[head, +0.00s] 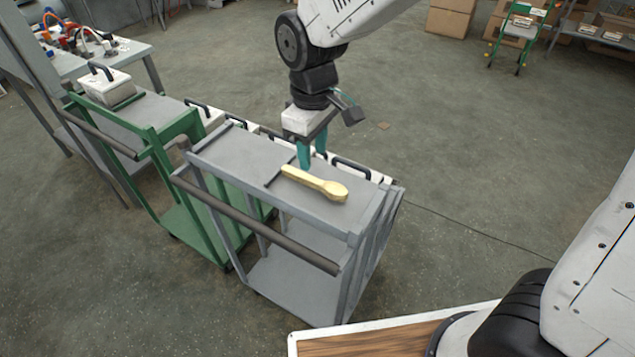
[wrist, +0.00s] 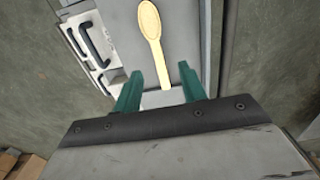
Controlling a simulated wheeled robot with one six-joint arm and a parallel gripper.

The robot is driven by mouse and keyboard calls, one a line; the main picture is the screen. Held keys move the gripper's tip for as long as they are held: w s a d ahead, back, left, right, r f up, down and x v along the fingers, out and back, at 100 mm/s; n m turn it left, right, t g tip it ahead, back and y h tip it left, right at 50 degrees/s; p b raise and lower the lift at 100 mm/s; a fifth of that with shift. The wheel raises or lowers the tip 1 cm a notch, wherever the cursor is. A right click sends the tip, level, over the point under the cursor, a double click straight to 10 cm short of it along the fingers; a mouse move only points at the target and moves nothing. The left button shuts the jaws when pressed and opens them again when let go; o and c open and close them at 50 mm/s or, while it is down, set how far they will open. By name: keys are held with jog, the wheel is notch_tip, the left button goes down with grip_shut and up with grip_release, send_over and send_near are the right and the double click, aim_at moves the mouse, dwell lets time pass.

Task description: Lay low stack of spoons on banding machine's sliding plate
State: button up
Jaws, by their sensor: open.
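A low stack of pale wooden spoons (head: 316,184) lies on the top shelf of the grey cart. In the wrist view the spoon stack (wrist: 151,35) points its bowl away, and its handle end lies between my fingers as seen from above. My gripper (head: 311,163) has green fingers and hangs over the cart top beside the handle end. My gripper (wrist: 160,90) is open and empty, with a finger on each side of the handle in the picture. I cannot tell the exact height of the fingertips above the shelf. No banding machine's sliding plate can be made out for sure.
The grey cart (head: 228,150) has a push bar at its front. A green cart (head: 150,112) carrying a white handled box (head: 107,87) stands to its left. White handled cases (head: 357,170) stand just behind the grey cart. Open floor lies to the right.

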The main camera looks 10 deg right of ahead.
aim_at(317, 180)
jog(key=f, duration=0.7)
jog(key=shift+d+f, duration=0.2)
jog(key=shift+d, duration=0.15)
grip_shut()
